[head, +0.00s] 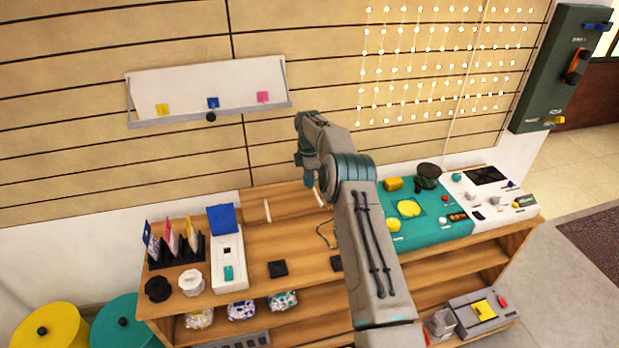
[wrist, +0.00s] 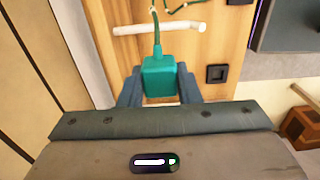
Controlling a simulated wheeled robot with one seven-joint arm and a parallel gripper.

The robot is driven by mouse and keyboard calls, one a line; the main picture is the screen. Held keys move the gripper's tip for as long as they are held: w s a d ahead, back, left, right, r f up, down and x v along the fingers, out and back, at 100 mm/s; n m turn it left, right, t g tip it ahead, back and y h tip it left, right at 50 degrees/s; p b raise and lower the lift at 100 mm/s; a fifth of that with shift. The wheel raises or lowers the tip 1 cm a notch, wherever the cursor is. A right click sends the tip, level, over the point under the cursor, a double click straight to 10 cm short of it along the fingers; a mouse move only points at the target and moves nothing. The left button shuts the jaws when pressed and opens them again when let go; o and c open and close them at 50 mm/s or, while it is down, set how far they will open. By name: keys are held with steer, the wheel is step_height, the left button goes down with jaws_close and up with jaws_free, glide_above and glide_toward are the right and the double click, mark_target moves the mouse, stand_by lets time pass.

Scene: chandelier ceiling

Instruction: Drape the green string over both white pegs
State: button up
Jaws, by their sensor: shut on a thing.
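My gripper (wrist: 159,86) is shut on a teal block (wrist: 160,77) with the green string (wrist: 156,36) fixed to its end. In the wrist view the string runs from the block across a white peg (wrist: 185,28) and bends away at the top edge; whether it touches the peg I cannot tell. In the head view the left white peg (head: 267,210) stands clear on the wooden unit. The right white peg (head: 319,197) is just below my gripper (head: 309,182). A dark stretch of string (head: 323,234) hangs below it, partly hidden by my arm.
The wooden unit (head: 255,288) bears a white box (head: 229,268), a black card rack (head: 178,250) and black square plates (head: 278,268). A teal panel (head: 437,228) with yellow parts is to the right. A white tilted shelf (head: 190,84) hangs on the slatted wall.

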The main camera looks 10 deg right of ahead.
steer(key=a+f+b, duration=0.1)
steer(key=a+f, duration=0.1)
steer(key=a, duration=0.9)
steer(key=shift+s+f+b, duration=0.15)
steer(key=shift+s+b, duration=0.1)
steer(key=shift+b, duration=0.15)
steer(key=a+f, duration=0.1)
steer(key=a, duration=0.8)
steer(key=shift+s+a+f, duration=0.2)
steer(key=shift+a+f, duration=0.05)
stand_by(0.4)
steer(key=s+a+f+b, duration=0.2)
steer(key=s+f+b, duration=0.2)
steer(key=f+b, duration=0.3)
steer(key=shift+s+a+f, duration=0.15)
steer(key=shift+a+f, duration=0.1)
steer(key=shift+a, duration=0.15)
stand_by(0.7)
